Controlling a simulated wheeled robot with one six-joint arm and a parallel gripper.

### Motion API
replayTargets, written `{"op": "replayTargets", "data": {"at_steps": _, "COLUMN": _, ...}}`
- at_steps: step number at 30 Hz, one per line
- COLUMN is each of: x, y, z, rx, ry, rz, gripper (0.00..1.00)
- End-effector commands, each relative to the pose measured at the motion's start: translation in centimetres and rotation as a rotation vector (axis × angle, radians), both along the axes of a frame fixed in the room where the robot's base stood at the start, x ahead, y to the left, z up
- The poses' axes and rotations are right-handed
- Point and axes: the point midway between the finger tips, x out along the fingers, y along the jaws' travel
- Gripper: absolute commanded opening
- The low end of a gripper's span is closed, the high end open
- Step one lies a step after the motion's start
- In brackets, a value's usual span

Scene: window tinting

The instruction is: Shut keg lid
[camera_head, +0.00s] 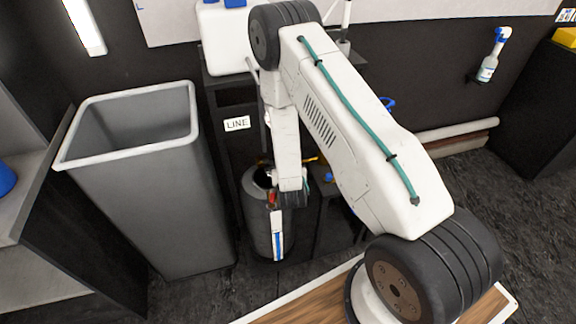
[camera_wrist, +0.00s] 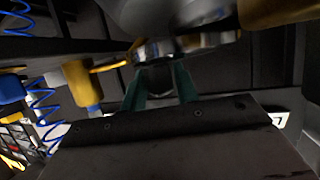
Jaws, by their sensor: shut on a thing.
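The keg (camera_head: 257,218) is a dark grey cylinder on the floor with a white and blue label on its front. Its top shows a dark round opening beside my gripper. My gripper (camera_head: 293,200) is at the right side of the keg's top. In the wrist view my gripper's two teal fingers (camera_wrist: 160,92) close on a dark piece, which seems to be part of the keg lid. A dark rounded form with a metallic edge (camera_wrist: 180,45) lies just beyond the fingertips. The lid's outline is mostly hidden by my arm, so its angle cannot be told.
A tall grey bin (camera_head: 150,190) stands left of the keg. A dark cabinet with a LINE label (camera_head: 237,123) is behind. A wooden board (camera_head: 310,300) lies in front. The wrist view shows a yellow-brown cylinder (camera_wrist: 82,85) and blue coiled hoses (camera_wrist: 45,110) at left.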

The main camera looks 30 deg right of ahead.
Motion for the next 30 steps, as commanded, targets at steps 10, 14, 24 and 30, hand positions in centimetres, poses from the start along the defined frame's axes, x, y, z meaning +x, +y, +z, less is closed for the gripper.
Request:
{"op": "replayTargets", "data": {"at_steps": 10, "x": -0.92, "y": -0.32, "z": -0.64, "rx": 0.001, "ry": 0.025, "rz": -0.010, "gripper": 0.00}}
{"op": "replayTargets", "data": {"at_steps": 14, "x": -0.93, "y": -0.32, "z": -0.65, "rx": 0.001, "ry": 0.025, "rz": -0.010, "gripper": 0.00}}
{"op": "replayTargets", "data": {"at_steps": 24, "x": -0.67, "y": 0.00, "z": -0.49, "rx": 0.001, "ry": 0.019, "rz": -0.003, "gripper": 0.44}}
{"op": "replayTargets", "data": {"at_steps": 30, "x": -0.48, "y": 0.08, "z": -0.35, "rx": 0.001, "ry": 0.014, "rz": 0.000, "gripper": 0.44}}
